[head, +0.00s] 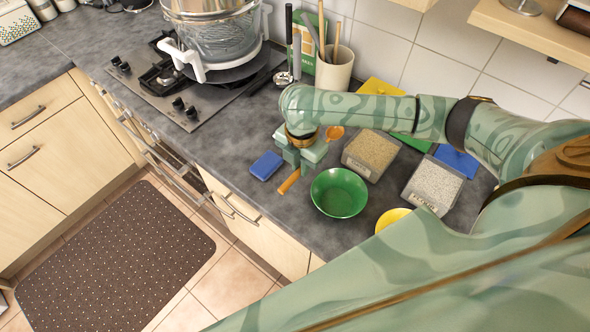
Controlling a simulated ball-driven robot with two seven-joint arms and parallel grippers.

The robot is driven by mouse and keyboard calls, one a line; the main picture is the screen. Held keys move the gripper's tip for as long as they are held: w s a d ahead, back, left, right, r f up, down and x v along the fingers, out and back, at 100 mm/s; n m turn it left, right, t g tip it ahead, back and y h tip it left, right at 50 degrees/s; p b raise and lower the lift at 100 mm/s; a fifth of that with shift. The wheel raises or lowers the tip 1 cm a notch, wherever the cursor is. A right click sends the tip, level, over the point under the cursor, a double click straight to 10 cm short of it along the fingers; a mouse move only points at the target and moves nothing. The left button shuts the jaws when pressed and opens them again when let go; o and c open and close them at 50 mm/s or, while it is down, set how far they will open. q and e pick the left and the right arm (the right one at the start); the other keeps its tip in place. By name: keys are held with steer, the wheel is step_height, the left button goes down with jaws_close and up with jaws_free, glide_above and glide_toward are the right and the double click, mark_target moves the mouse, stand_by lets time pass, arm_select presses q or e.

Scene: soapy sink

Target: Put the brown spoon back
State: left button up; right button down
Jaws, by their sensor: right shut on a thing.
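The brown spoon (289,182) is in the head view, slanting across the worktop left of centre. Its orange-brown handle end points down-left and its bowl end (334,132) shows up-right. My right gripper (298,160) is shut on the spoon between these two ends, and its fingers hide the middle of it. I cannot tell whether the spoon touches the worktop. A white utensil cup (335,72) with wooden handles in it stands by the tiled wall, behind my right arm. My left gripper is not in view.
A blue sponge (266,165) lies left of the gripper and a green bowl (339,192) stands right of it. A yellow bowl (392,219) and two grain-filled containers (371,153) (433,184) are further right. A hob (180,92) with a large pot (222,45) is at the left.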

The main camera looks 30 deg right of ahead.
steer(key=w+f, duration=0.1)
steer(key=f, duration=0.1)
steer(key=w+f+b, duration=0.1)
steer(key=w, duration=0.1)
steer(key=w+f+b, duration=0.1)
steer(key=f, duration=0.1)
steer(key=shift+w+d+f, duration=0.25)
steer(key=shift+d+f, duration=0.1)
steer(key=shift+w+f+b, duration=0.1)
steer(key=shift+f+b, duration=0.5)
steer(key=shift+f, duration=0.95)
steer(key=shift+f, duration=0.15)
steer(key=c, duration=1.4)
jaws_free()
step_height(320, 180, up, 12)
steer(key=p, duration=0.3)
steer(key=shift+p, duration=0.4)
